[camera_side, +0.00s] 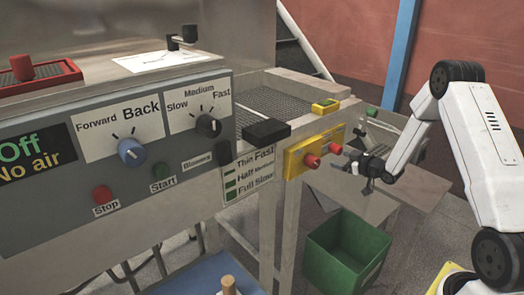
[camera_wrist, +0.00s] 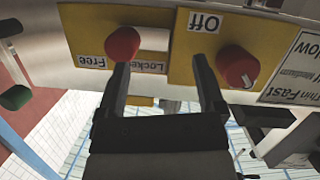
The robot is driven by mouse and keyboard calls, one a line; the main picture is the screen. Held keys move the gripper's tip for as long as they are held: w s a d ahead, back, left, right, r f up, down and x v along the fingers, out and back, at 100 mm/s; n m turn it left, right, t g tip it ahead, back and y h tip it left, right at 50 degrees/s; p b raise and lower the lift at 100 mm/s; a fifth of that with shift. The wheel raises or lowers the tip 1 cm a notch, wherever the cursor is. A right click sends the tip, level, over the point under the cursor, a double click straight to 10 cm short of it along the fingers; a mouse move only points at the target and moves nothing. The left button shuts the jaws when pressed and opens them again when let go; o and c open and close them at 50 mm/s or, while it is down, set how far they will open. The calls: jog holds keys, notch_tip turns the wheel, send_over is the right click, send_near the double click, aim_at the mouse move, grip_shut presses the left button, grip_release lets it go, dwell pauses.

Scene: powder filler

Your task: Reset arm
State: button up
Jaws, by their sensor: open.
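My gripper (camera_side: 370,170) is at the yellow panel (camera_side: 294,165) on the machine's right end in the side view. In the wrist view my gripper (camera_wrist: 164,78) is open, its two dark fingers apart with nothing between them. The panel (camera_wrist: 185,72) there carries two red knobs. One red knob (camera_wrist: 123,44) sits by the "Locked" and "Free" labels, just beyond the left fingertip. The other red knob (camera_wrist: 238,66) sits below the "Off" label, right of the right finger. Whether a finger touches a knob, I cannot tell.
The control panel (camera_side: 60,170) with a blue dial (camera_side: 131,151) and a black dial (camera_side: 208,126) is left. A green bin (camera_side: 345,250) stands on the floor below my gripper. A blue post (camera_side: 401,50) rises behind. Open floor shows around the bin.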

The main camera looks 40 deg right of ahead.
jog(key=s+a+r+m+g, duration=0.1)
jog(key=s+a+r+g, duration=0.15)
jog(key=a, duration=0.45)
jog(key=s+a+r+g, duration=0.1)
jog(key=s+a+g, duration=0.25)
jog(key=a, duration=0.35)
jog(key=s+a+r+m+g, duration=0.1)
jog(key=s+a+g, duration=0.2)
jog(key=a, duration=0.4)
jog(key=s+a+r+g+y, duration=0.1)
jog(key=s+a+g, duration=0.2)
jog(key=s+a, duration=0.4)
jog(key=s, duration=0.3)
jog(key=shift+s+a, duration=0.15)
jog(key=shift+s, duration=0.25)
jog(key=shift+r, duration=0.1)
